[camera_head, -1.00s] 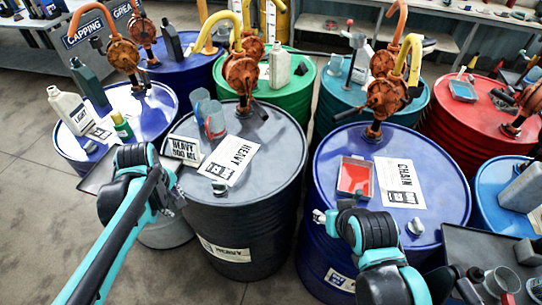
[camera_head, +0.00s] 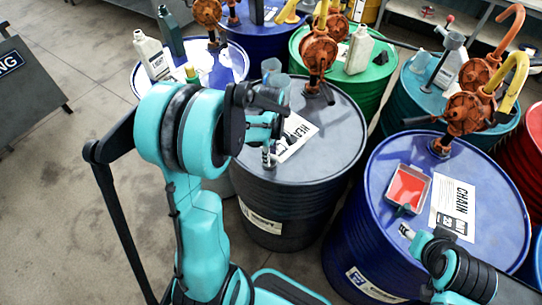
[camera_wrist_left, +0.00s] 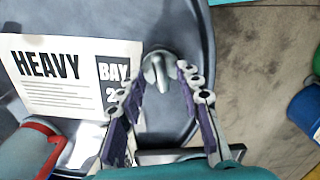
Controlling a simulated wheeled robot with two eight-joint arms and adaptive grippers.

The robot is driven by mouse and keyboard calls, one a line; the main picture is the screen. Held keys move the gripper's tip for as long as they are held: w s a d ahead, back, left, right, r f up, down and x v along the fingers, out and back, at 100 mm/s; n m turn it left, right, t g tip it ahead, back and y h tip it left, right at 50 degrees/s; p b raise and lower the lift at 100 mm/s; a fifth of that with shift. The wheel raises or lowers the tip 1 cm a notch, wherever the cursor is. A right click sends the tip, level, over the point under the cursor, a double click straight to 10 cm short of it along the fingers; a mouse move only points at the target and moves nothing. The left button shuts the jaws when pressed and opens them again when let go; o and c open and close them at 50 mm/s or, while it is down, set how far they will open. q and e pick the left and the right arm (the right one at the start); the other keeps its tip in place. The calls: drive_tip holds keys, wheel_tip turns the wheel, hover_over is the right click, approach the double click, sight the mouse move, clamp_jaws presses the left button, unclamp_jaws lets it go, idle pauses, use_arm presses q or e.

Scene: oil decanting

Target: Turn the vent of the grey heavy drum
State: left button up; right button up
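The grey heavy drum (camera_head: 335,140) stands left of the blue chain drum, its top partly hidden by my left arm. Its vent, a small grey metal knob (camera_wrist_left: 157,70), sits near the rim beside the HEAVY label (camera_wrist_left: 70,75). In the head view the vent is hidden or too small to tell at my left gripper (camera_head: 269,155). In the left wrist view my left gripper (camera_wrist_left: 160,85) is open and points down, with the vent between its fingertips and a gap showing around it. My right gripper (camera_head: 407,232) is over the chain drum; its fingers are too small to read.
A rusty hand pump (camera_head: 318,55) rises from the heavy drum's far side. A red-rimmed clear container (camera_wrist_left: 40,145) stands near the label. The blue chain drum (camera_head: 490,195) with a red tray (camera_head: 407,187) is close on the right. Open floor (camera_head: 60,200) lies left.

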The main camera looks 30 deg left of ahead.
use_arm(q)
drive_tip(key=shift+f, duration=0.3)
clamp_jaws()
